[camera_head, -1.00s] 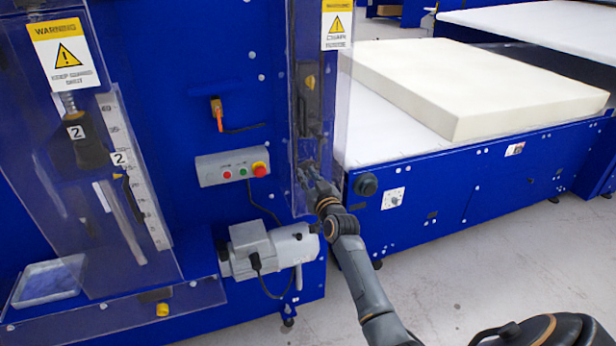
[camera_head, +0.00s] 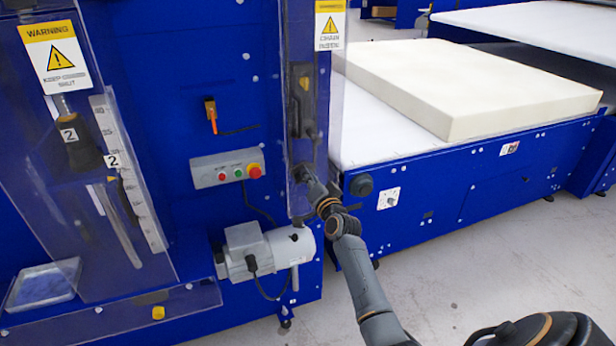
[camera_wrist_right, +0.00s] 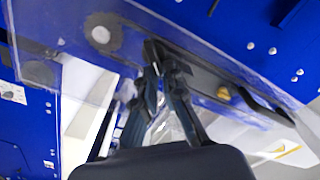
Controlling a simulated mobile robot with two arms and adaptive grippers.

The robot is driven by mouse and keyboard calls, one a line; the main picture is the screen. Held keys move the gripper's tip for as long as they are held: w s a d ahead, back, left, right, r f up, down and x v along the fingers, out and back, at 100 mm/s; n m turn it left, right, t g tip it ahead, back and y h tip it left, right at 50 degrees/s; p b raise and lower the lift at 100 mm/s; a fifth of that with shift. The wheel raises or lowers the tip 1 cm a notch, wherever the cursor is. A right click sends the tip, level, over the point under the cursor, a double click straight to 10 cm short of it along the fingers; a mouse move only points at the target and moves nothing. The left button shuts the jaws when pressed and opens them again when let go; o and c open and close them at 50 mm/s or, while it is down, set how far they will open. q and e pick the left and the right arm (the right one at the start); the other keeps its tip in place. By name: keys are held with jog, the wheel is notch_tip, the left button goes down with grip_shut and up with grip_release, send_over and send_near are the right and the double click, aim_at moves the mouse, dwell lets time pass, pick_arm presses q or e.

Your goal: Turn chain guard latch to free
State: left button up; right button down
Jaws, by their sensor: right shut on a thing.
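The clear chain guard (camera_head: 325,112) stands upright along the right edge of the blue machine, with a warning label (camera_head: 329,25) at its top. My right gripper (camera_head: 299,173) is at the lower part of this guard, its fingers mostly hidden by the wrist and blurred through the clear panel. In the right wrist view, its two dark fingers (camera_wrist_right: 160,58) come together on a small dark piece, the latch (camera_wrist_right: 152,46), at the guard. The fingers cover most of the latch, so its angle cannot be told. My left gripper is not in view.
A control box (camera_head: 228,168) with a red button and a grey motor (camera_head: 268,249) are left of and below my right gripper. A white foam block (camera_head: 470,85) lies on the conveyor table (camera_head: 365,145) at right. Open floor (camera_head: 480,270) lies in front.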

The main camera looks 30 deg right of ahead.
jog(key=shift+a+f+m, duration=0.1)
jog(key=shift+f+m, duration=0.3)
jog(key=shift+m, duration=1)
jog(key=shift+f+m, duration=0.4)
jog(key=shift+m, duration=1)
jog(key=shift+a+f+m, duration=0.1)
jog(key=shift+f+m, duration=0.3)
jog(key=shift+m, duration=1)
jog(key=c, duration=1.4)
grip_release()
jog(key=shift+r, duration=0.1)
jog(key=shift+c, duration=0.2)
jog(key=shift+w+a+r, duration=0.1)
jog(key=shift+w+r, duration=0.05)
jog(key=shift+w, duration=0.05)
